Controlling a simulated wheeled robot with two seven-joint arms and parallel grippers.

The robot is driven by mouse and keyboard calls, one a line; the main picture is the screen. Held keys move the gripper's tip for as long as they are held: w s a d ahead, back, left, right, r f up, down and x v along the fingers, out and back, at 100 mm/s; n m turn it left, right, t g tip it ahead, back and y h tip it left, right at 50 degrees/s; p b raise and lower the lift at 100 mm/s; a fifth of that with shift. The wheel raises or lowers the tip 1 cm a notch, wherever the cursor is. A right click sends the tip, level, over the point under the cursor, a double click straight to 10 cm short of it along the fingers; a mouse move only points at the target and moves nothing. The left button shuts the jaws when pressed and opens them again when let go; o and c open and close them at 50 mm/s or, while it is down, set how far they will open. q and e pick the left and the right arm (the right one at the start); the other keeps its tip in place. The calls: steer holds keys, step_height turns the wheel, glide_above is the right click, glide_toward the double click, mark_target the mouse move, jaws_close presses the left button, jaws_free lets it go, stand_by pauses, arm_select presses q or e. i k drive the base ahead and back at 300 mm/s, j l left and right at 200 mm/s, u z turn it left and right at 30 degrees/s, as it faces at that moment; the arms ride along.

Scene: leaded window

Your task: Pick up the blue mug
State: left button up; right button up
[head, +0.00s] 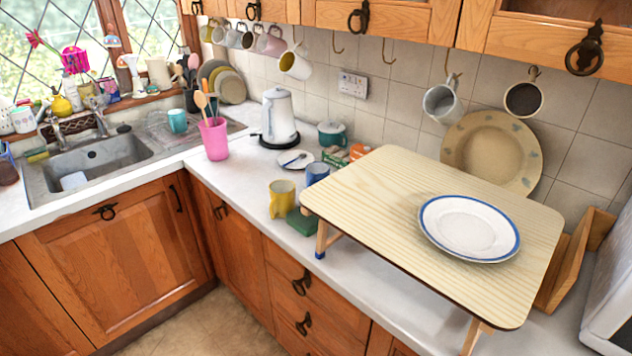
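The blue mug (316,174) stands on the white counter, just behind and to the right of a yellow mug (281,199). It is close to the left edge of the wooden folding tray table (400,190); its lower part is partly hidden. Neither of my grippers shows in the head view.
A small plate with a spoon (296,160), a white kettle (279,118) and a pink utensil cup (214,139) stand to the left. A blue-rimmed plate (469,228) lies on the tray table. Counter left of the yellow mug is clear.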

mark_target(316, 171)
steer(key=i+j+z, duration=0.1)
steer(key=z, duration=0.25)
steer(key=i+j+z, duration=0.1)
steer(key=j+z, duration=0.4)
steer(key=z, duration=0.2)
steer(key=i, duration=0.05)
